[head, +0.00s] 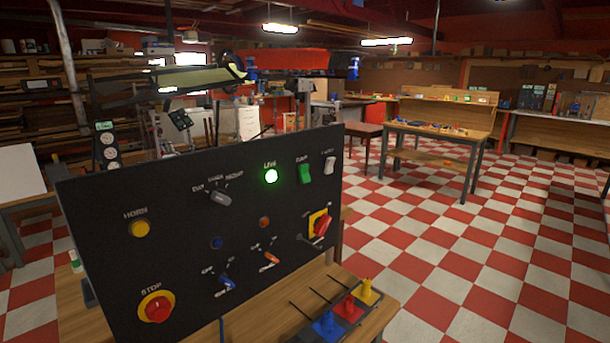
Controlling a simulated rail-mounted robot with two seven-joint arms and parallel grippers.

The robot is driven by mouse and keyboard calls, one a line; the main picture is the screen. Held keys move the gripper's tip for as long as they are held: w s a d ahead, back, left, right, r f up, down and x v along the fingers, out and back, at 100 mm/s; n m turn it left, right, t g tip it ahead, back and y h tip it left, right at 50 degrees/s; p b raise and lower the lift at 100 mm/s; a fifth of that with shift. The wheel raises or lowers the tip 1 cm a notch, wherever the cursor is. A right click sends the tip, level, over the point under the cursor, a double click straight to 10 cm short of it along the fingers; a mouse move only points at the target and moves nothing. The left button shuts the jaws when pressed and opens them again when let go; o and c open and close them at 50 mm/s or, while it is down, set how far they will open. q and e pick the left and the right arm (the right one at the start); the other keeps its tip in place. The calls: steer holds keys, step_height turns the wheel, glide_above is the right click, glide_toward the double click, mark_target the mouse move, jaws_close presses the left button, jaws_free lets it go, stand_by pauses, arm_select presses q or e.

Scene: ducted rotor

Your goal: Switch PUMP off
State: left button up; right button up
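A dark control panel (105,246) stands tilted on a wooden bench in the head view. Near its upper right is a green rocker switch (305,174); the small label above it seems to read PUMP, but is hard to make out. Which side of the rocker is pressed in is too small to tell. A white rocker (329,165) sits just right of it. A green lamp (271,176) left of it is lit, under a label that seems to read LINE. Neither of my grippers is in view.
The panel also bears a yellow HORN button (140,229), a red STOP button (157,308), a grey selector knob (219,198), blue (227,283) and orange (270,260) toggles, and a red rotary switch (321,225). Coloured pieces (348,309) stand on the bench at right.

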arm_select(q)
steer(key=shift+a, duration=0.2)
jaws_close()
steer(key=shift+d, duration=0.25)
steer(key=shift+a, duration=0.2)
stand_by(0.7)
